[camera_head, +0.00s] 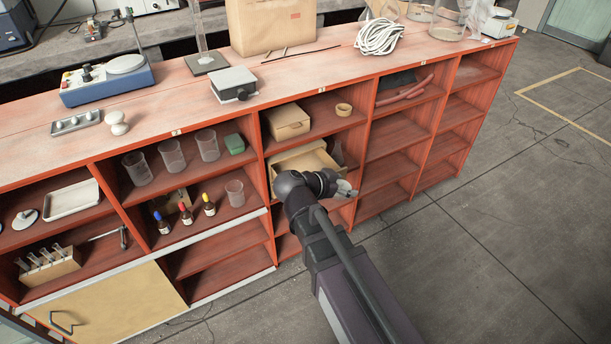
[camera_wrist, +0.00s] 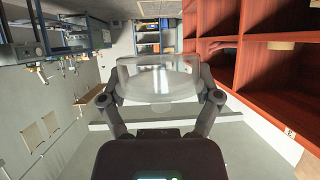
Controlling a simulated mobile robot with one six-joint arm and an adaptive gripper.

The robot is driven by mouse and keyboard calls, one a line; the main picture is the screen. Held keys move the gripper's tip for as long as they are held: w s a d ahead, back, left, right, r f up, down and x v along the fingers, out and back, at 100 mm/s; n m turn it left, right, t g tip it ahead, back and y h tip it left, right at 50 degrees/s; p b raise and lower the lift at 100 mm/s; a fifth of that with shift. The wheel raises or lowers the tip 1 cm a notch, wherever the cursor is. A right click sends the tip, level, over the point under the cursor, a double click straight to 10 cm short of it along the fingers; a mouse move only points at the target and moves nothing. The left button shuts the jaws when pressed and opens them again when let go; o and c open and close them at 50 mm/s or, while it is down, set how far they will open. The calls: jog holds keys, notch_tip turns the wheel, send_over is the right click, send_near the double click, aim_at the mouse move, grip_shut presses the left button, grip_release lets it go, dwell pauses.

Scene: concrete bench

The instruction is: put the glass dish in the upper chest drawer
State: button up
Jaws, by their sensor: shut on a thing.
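My gripper (camera_wrist: 160,100) is shut on the glass dish (camera_wrist: 158,80), a clear, shallow piece held between the two fingers in the wrist view. In the head view my gripper (camera_head: 345,189) is in front of the orange shelving, at the lower right of an open, pale wooden drawer (camera_head: 318,155). The dish is hard to make out there. The drawer is pulled out of a shelf bay and looks empty where it shows; my wrist hides part of it.
A wooden box (camera_head: 287,121) and a small ring-shaped thing (camera_head: 343,109) stand on the shelf above the drawer. Several glass beakers (camera_head: 172,154) and a green block (camera_head: 235,143) are in the bay to the left. Bays to the right are mostly empty. The floor (camera_head: 470,240) at right is clear.

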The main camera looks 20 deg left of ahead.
jog(key=w+a, duration=1.3)
jog(key=a, duration=0.2)
notch_tip(320, 180, down, 7)
jog(key=b, duration=0.6)
jog(key=shift+s+d+r+b, duration=0.1)
jog(key=shift+s+r+b, duration=0.05)
jog(key=shift+b, duration=0.2)
notch_tip(320, 180, down, 4)
jog(key=b, duration=0.4)
jog(key=shift+f, duration=0.2)
jog(key=shift+a+f+b, duration=0.2)
jog(key=shift+b, duration=0.2)
